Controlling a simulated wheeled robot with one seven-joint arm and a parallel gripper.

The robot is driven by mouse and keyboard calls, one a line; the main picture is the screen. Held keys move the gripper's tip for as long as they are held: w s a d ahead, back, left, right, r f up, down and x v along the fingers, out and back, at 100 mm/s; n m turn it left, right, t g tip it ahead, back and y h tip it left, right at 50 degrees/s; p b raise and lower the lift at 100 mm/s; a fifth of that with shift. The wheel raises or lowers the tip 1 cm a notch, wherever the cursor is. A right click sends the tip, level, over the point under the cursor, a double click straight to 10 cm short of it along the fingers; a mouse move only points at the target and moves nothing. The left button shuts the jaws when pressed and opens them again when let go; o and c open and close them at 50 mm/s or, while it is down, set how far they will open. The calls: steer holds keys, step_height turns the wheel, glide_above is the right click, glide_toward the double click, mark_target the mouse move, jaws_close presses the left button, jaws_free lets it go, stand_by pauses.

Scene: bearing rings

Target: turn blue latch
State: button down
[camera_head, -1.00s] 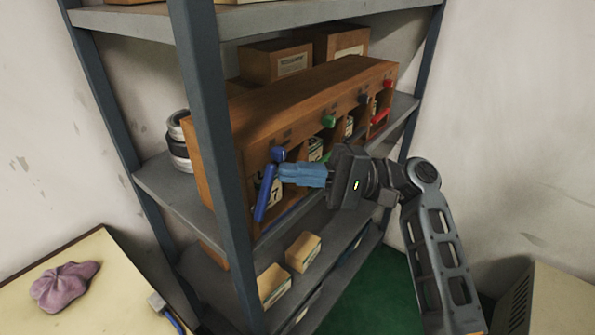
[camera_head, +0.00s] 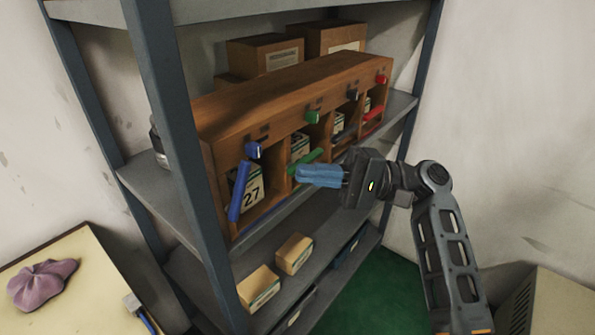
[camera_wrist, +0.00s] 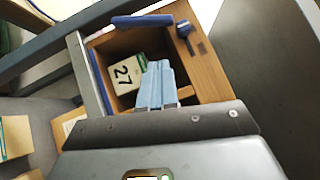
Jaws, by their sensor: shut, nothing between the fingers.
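The blue latch shows as a small blue knob (camera_head: 253,150) on the upper front of the wooden cabinet (camera_head: 300,85), at its near left end. A long blue bar (camera_head: 240,190) stands tilted below it, at the left side of the open compartment. The wrist view shows the knob (camera_wrist: 184,30) and the bar (camera_wrist: 142,21) near the top, apart from each other. My gripper (camera_head: 299,174), with light blue fingers, is shut and empty. It is to the right of the blue bar and knob in the head view, touching neither. In the wrist view its fingertips (camera_wrist: 158,65) point toward the compartment.
A box marked 27 (camera_head: 250,192) sits in the blue compartment. A green knob (camera_head: 312,117) and green bar (camera_head: 305,161) are close by my fingers; a red knob (camera_head: 381,78) and bar (camera_head: 373,128) are farther right. A shelf post (camera_head: 165,110) stands left.

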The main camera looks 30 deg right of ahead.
steer(key=f+v, duration=0.1)
steer(key=v, duration=0.5)
steer(key=m+t+y+p, duration=0.1)
steer(key=m+p, duration=0.1)
steer(key=p, duration=0.3)
glide_toward(238, 191)
steer(key=w+a+r, duration=0.3)
steer(key=w, duration=0.1)
steer(key=shift+a, duration=0.2)
